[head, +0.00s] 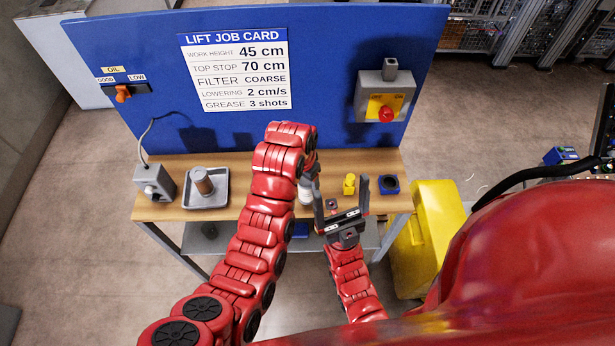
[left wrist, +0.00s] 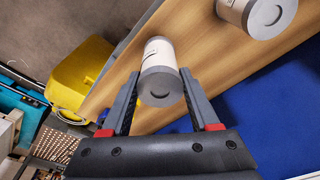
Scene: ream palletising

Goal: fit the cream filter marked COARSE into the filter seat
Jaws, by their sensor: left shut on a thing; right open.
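In the left wrist view my left gripper (left wrist: 158,75) is shut on a cream filter (left wrist: 165,52) with a grey end cap; dark print shows on its side but is too small to read. In the head view my left gripper (head: 311,166) is over the bench, with the pale filter (head: 305,195) partly showing below it. My right gripper (head: 342,214) is open and empty at the bench's front edge. I cannot tell for certain which fixture is the filter seat.
On the bench (head: 240,163) are a grey tray (head: 220,200) holding a brown-topped cylinder, a grey switch box (head: 152,182), a yellow part (head: 349,184) and a blue block with a dark round top (head: 389,184). The blue board's card (head: 238,70) reads FILTER COARSE.

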